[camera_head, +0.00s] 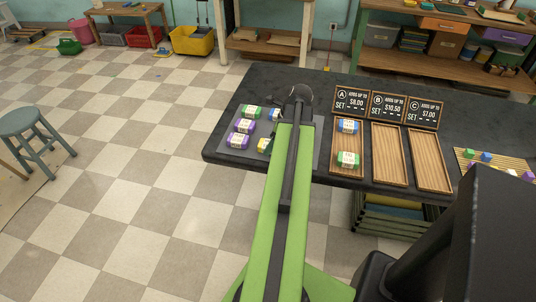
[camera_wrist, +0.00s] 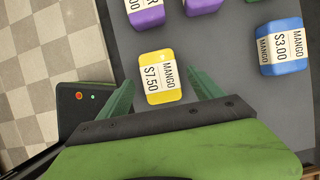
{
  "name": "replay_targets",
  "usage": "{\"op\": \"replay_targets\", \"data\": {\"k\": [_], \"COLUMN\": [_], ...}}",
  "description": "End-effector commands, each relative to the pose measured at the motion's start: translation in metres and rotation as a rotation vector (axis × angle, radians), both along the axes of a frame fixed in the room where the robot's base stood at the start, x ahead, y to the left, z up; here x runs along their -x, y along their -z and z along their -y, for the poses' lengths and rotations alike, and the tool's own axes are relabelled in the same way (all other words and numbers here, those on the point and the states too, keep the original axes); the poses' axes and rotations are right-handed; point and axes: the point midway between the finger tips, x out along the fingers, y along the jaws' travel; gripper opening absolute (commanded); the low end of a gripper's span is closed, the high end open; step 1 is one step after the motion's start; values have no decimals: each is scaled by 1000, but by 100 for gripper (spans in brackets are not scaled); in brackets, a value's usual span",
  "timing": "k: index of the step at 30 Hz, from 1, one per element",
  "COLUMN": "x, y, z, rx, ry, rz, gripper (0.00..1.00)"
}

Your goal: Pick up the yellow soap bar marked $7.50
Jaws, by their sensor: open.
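The yellow soap bar (camera_wrist: 161,71), with a white label reading MANGO $7.50, lies on a grey mat (camera_wrist: 216,60) in the wrist view. My gripper (camera_wrist: 161,82) is open, with one green finger on each side of the bar. Both fingers appear apart from the bar, and their height above the mat is hard to tell. In the head view, part of a yellow bar (camera_head: 264,146) shows at the left edge of my green arm, which hides the rest and my fingers.
A blue $3.00 bar (camera_wrist: 281,47) lies to the right, and purple bars (camera_wrist: 146,12) lie beyond the yellow one. On the black table (camera_head: 340,84), a wooden tray (camera_head: 347,140) holds a blue and a green bar; two trays (camera_head: 388,155) beside it are empty. Signs stand behind them.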

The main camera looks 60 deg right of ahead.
Motion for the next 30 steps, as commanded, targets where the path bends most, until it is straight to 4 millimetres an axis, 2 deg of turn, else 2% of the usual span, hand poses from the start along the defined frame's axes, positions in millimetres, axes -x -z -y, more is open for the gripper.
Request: {"op": "replay_targets", "data": {"k": [1,8,24,30], "x": [-3,-4,-4,-4], "y": [12,8,8,8], "z": [0,-1,-1,-1], "rx": [0,0,-1,-1], "ry": [0,0,-1,-1], "rz": [0,0,0,0], "gripper": [75,75,5,4]}}
